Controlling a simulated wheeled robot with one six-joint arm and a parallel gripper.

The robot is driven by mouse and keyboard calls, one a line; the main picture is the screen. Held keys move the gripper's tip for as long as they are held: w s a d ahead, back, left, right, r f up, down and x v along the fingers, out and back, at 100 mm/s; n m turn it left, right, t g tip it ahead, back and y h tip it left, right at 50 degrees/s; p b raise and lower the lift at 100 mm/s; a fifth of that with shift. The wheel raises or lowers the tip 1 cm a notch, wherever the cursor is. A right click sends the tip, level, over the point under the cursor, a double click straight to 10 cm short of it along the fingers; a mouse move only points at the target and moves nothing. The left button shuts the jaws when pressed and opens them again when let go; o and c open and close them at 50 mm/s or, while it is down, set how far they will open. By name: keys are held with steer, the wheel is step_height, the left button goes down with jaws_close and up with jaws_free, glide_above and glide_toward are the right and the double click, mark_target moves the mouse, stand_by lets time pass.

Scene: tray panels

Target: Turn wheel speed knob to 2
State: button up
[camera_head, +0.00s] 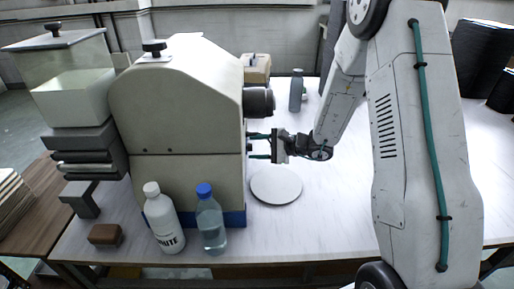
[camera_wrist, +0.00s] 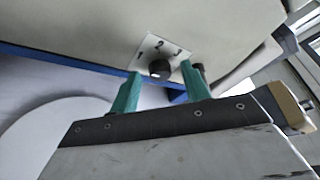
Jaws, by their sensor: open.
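The wheel speed knob (camera_wrist: 159,68) is a small black round knob on a white plate (camera_wrist: 149,46) marked 1, 2 and 3, on the side of a beige machine (camera_head: 190,105). Which number it points to is too small to tell. My gripper (camera_head: 251,146) is open at the machine's right side, its teal fingers one above the other in the head view. In the wrist view the fingertips (camera_wrist: 160,72) lie on either side of the knob, with gaps visible; I cannot tell whether they touch it. The head view does not show the knob clearly.
A dark cylinder (camera_head: 259,101) juts out above my gripper. A round white disc (camera_head: 276,186) lies below. Two bottles, white (camera_head: 163,218) and clear blue-capped (camera_head: 210,220), stand in front.

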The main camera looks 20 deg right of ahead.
steer(key=c, duration=1)
steer(key=shift+w+m, duration=0.1)
steer(key=shift+m, duration=0.2)
steer(key=m+g, duration=0.4)
steer(key=w+m+g+y, duration=0.1)
steer(key=m+g, duration=0.1)
steer(key=m, duration=0.1)
steer(key=shift+d+r, duration=0.15)
steer(key=shift+r, duration=0.1)
stand_by(0.4)
steer(key=o, duration=1)
